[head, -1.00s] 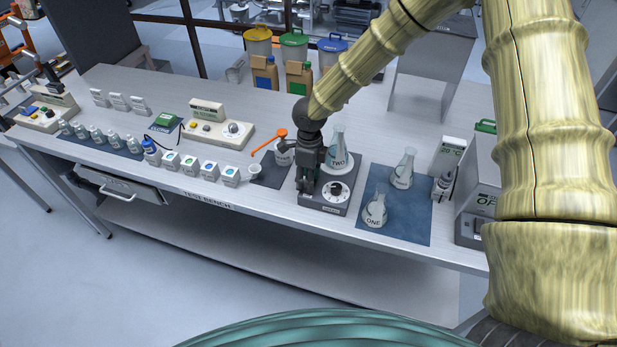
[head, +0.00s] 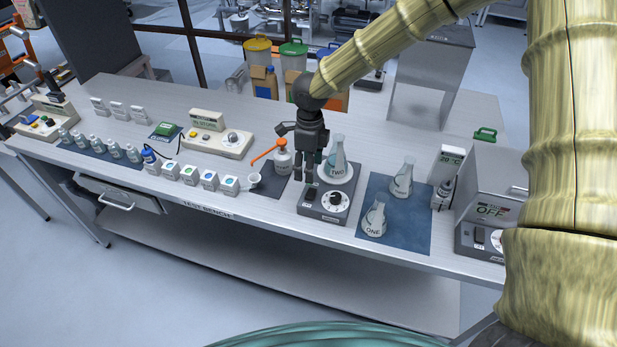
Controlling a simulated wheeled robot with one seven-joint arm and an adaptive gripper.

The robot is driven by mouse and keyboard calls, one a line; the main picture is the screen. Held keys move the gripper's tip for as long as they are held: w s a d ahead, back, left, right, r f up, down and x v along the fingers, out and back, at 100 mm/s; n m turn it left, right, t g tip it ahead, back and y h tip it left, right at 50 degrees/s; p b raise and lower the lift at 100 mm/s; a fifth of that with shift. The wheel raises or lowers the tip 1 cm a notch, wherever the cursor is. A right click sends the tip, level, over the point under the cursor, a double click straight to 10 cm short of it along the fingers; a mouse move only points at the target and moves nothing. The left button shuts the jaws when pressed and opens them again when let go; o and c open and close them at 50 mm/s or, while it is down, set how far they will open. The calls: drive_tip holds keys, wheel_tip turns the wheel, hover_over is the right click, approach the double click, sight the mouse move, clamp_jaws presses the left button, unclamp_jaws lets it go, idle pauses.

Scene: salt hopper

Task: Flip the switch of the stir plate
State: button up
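The stir plate (head: 325,215) is a dark grey box near the front edge of the bench, with a round knob (head: 336,200) on a white dial at its front. A small dark switch (head: 310,194) is left of the knob. Flask TWO (head: 337,167) stands upright on the plate's pale round top. My gripper (head: 303,178) points down, just above and behind the switch, left of the flask, and looks apart from the switch. It holds nothing that I can see. Its fingers are too small to tell open from shut, and the switch's position is unclear.
Flask ONE (head: 374,220) and another flask (head: 403,180) stand on a blue mat (head: 397,238) to the right. A grey device reading OFF (head: 490,211) is at far right.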

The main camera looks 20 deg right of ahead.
drive_tip(key=shift+w+r, duration=0.1)
drive_tip(key=shift+r, duration=1.6)
